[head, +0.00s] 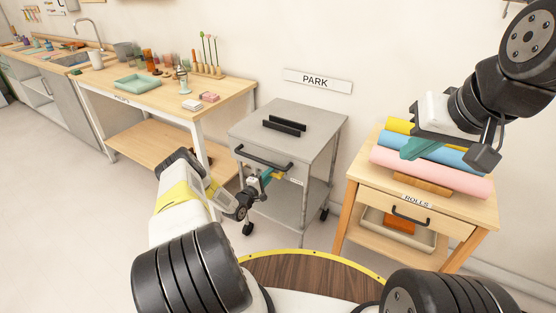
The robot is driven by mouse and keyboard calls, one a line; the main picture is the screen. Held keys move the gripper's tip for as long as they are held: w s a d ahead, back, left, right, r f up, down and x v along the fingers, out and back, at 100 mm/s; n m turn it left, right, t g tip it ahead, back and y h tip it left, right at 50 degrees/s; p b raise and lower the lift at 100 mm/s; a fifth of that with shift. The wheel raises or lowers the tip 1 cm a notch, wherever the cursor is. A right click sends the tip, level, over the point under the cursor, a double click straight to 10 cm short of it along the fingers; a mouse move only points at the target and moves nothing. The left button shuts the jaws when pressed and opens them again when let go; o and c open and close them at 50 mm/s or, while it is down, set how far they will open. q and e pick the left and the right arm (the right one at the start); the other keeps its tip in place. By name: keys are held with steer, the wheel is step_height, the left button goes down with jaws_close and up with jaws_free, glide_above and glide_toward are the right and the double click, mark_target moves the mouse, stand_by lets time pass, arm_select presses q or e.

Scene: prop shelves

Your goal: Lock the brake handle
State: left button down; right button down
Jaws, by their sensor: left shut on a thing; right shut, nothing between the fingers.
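A grey metal cart (250,125) stands under a wall sign that reads PARK. A black bar handle (262,159) runs across its front. My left gripper (266,177) is at the cart's front, just below this bar. Its teal fingers are shut on a small yellow-orange piece (278,173), which looks like the brake handle. The fingers and arm hide most of it, so its angle cannot be told. My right gripper (421,148) is shut and empty, in front of the rolls at right, far from the cart.
The PARK sign (318,81) is on the wall. Two black rails (284,126) lie on the cart top. A wooden stand (363,178) with coloured rolls is at right. A workbench (220,97) with tools is at left. My round wooden deck is in front.

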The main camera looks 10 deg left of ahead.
arm_select(q)
steer(key=shift+s+d+f+n, duration=0.15)
steer(key=shift+f+n, duration=0.2)
steer(key=shift+n, duration=0.5)
steer(key=shift+d+f+n, duration=0.15)
steer(key=shift+f+n, duration=0.25)
steer(key=shift+n, duration=0.5)
steer(key=shift+s+d+f+n, duration=0.15)
steer(key=shift+f+n, duration=0.2)
steer(key=shift+n, duration=0.5)
steer(key=shift+w, duration=0.1)
steer(key=c, duration=1.6)
jaws_free()
steer(key=shift+c, duration=0.2)
steer(key=v, duration=0.7)
steer(key=shift+s, duration=0.35)
steer(key=shift+a, duration=0.15)
